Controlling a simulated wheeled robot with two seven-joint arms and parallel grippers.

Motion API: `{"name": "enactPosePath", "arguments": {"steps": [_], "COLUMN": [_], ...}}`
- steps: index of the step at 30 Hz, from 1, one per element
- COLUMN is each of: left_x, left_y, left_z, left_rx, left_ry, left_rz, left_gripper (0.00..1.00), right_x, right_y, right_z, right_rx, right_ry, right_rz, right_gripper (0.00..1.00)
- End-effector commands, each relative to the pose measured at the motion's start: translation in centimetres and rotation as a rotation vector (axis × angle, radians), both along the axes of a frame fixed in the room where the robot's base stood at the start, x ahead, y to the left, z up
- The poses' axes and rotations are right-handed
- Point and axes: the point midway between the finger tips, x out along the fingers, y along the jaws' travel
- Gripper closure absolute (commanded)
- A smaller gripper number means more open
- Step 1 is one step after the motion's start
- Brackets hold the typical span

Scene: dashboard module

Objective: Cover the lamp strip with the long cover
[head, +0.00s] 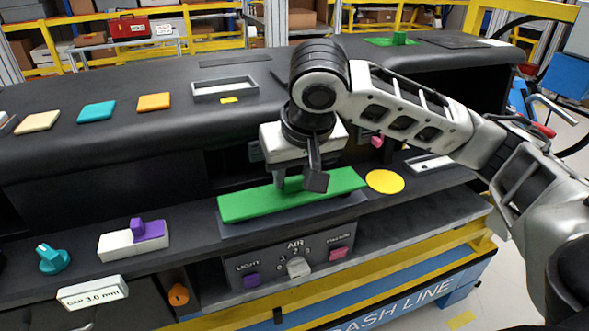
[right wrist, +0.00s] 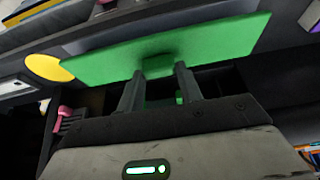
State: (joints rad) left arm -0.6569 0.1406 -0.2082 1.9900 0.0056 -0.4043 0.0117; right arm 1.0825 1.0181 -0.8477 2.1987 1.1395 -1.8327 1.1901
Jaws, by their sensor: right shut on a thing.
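The long cover is a flat green bar (head: 245,206), over the shelf just above the AIR panel. My right gripper (head: 290,184) is shut on the raised grip at its middle. In the right wrist view, both fingers (right wrist: 160,85) close around that grip, and the green cover (right wrist: 200,45) spans most of the picture. A dark base (head: 290,227) shows under the cover's front edge; I cannot tell whether they touch. The lamp strip is not visible. My left gripper is not in view.
A yellow disc (head: 385,181) lies close to the cover's right end. The AIR panel (head: 295,265) with knob and buttons sits below. A white block with a purple piece (head: 150,231) and a teal knob (head: 52,259) are left.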

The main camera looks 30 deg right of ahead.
Motion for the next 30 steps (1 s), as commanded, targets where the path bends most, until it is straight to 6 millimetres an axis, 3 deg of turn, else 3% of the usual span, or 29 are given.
{"name": "enactPosePath", "arguments": {"steps": [30], "left_x": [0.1], "left_y": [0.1], "left_z": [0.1], "left_rx": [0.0], "left_ry": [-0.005], "left_rz": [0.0], "left_gripper": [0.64], "right_x": [0.0], "right_y": [0.0], "right_z": [-1.2], "right_rx": [0.001], "right_ry": [0.0], "right_rz": [0.0], "right_gripper": [0.88]}}
